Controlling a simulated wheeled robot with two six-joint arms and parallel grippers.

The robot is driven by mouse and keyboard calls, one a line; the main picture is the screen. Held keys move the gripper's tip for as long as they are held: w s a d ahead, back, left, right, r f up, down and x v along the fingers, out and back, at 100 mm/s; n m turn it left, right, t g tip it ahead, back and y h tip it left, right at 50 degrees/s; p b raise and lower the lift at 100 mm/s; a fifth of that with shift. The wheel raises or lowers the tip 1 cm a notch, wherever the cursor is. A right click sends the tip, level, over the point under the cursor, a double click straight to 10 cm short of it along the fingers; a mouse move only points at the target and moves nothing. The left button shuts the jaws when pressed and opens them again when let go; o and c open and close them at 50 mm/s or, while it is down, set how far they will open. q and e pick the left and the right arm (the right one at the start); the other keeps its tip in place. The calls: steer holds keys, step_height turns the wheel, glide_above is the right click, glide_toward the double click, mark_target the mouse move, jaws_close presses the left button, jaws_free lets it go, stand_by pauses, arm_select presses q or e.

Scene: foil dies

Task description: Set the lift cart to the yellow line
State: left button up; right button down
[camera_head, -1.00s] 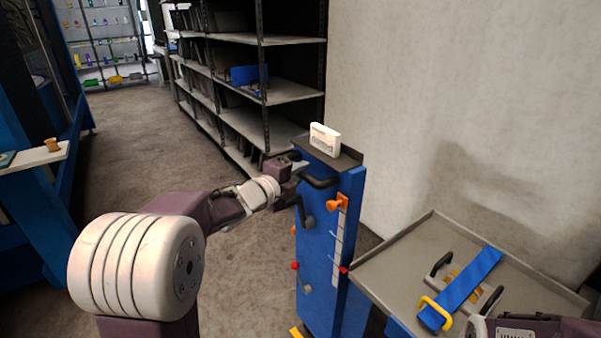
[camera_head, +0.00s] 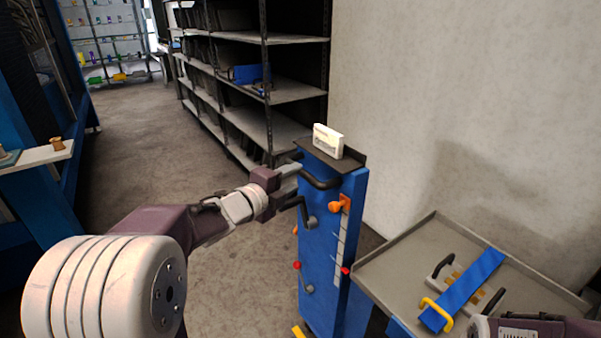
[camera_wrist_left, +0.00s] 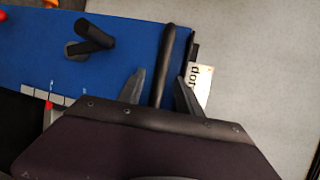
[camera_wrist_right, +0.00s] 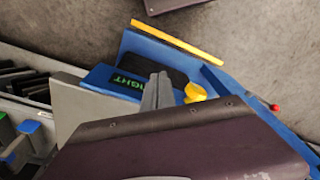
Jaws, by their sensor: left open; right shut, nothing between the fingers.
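The lift cart (camera_head: 325,235) is a blue column with a black push handle (camera_head: 322,182), a dark crank and a pale scale with an orange pointer (camera_head: 340,204). Its grey tray (camera_head: 390,268) holds a blue bar with a yellow grip. My left gripper (camera_head: 292,172) is open at the handle; in the left wrist view the black handle bar (camera_wrist_left: 168,62) runs between its fingers (camera_wrist_left: 160,92). My right gripper (camera_wrist_right: 157,92) is shut and empty above blue and grey parts. A yellow strip (camera_wrist_right: 178,40) edges a blue part near the floor; a yellow piece (camera_head: 298,331) shows at the cart's foot.
A white box (camera_head: 328,141) sits on the column's top plate. Grey shelving (camera_head: 290,90) stands behind, and a pale wall rises at right. A blue frame with a pale shelf (camera_head: 35,160) is at left. Open floor (camera_head: 140,150) lies between.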

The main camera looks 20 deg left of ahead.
arm_select(q)
steer(key=v, duration=0.4)
